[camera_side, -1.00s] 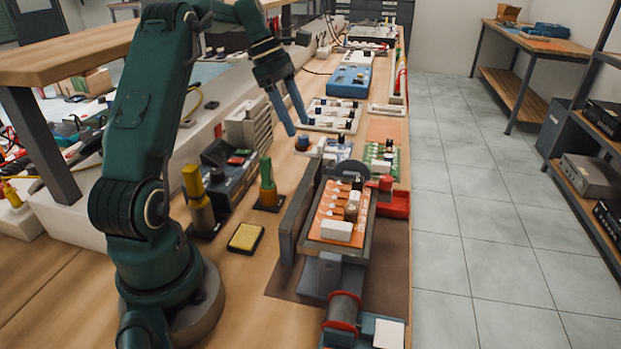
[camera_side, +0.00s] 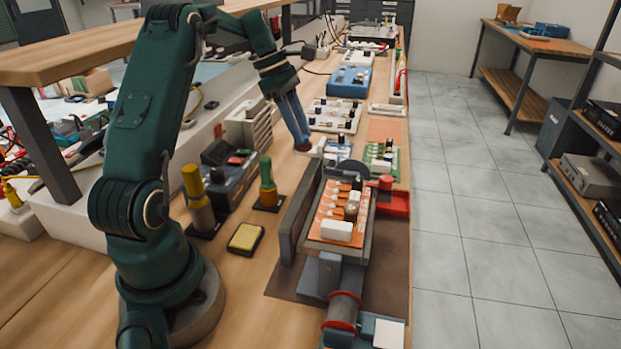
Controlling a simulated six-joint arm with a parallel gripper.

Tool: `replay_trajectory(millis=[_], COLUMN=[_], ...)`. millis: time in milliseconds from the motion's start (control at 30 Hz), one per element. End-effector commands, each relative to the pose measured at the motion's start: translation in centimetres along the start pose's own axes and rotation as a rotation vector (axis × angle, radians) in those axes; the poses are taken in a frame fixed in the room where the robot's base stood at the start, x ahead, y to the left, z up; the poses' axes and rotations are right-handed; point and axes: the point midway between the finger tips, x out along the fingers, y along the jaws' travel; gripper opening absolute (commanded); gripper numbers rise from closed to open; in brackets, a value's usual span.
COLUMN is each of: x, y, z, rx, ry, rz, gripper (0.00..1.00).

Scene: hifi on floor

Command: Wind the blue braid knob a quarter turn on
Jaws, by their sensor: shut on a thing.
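My gripper (camera_side: 302,140) points down at the work table, left of the boards, with its two blue fingers close together. It is shut on the blue braid knob, which the fingers almost wholly hide. A small brown round base (camera_side: 303,149) shows just under the fingertips, on the wooden tabletop. How far the knob is turned cannot be seen.
An orange board (camera_side: 335,203) sits in a grey holder to the front right. A green board (camera_side: 378,155) and a white board (camera_side: 333,117) lie nearby. A red tray (camera_side: 396,205) lies right.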

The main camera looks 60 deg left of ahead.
Motion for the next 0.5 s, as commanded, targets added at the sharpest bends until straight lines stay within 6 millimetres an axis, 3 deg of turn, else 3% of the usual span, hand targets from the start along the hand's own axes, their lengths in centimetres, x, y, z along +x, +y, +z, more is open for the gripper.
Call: replay_trajectory(millis=[500], x=[-0.03], y=[0.39], z=[-0.06], rx=[0.222], ry=[-0.008], rz=[-0.089], gripper=[0.0])
